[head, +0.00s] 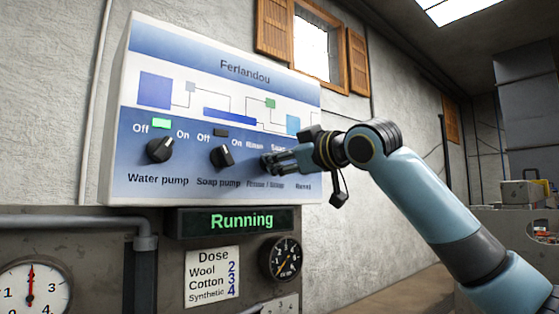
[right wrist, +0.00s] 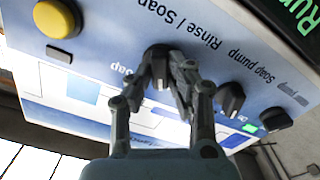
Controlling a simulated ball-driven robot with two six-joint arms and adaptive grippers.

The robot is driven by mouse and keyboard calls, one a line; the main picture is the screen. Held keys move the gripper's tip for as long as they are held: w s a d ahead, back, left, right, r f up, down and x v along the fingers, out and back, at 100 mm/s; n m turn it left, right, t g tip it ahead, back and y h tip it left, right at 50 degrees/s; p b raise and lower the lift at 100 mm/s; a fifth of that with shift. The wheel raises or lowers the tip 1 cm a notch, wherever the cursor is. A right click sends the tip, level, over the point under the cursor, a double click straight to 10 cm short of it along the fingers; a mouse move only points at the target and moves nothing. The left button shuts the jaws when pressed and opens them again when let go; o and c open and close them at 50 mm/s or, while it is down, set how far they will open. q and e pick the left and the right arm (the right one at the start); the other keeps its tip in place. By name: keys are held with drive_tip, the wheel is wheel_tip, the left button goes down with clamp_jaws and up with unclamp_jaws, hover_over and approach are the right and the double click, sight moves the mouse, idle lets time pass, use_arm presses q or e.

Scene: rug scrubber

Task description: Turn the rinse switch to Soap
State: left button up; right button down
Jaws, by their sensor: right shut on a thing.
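The white-and-blue control panel (head: 150,60) hangs on the wall, and its rinse/soap switch is a dark knob (right wrist: 157,52) under the "Rinse / Soap" label in the right wrist view. My right gripper (head: 270,162) is at that knob, with its fingers (right wrist: 168,75) closed around it. In the head view the gripper covers the knob and part of its labels, so I cannot tell which way it points. My left gripper is in neither view.
Left of the switch are the soap pump knob (head: 222,157), its lamp dark, and the water pump knob (head: 160,149), its lamp (head: 161,123) green. A yellow button (right wrist: 55,18) sits on the other side.

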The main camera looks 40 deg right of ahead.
drive_tip(key=m+p, duration=0.2)
drive_tip(key=m, duration=0.9)
drive_tip(key=shift+d+m+p, duration=0.1)
drive_tip(key=shift+m+p, duration=0.2)
drive_tip(key=shift+p, duration=0.05)
idle(0.5)
drive_tip(key=c, duration=1.2)
unclamp_jaws()
drive_tip(key=shift+c, duration=0.2)
drive_tip(key=shift+r, duration=0.1)
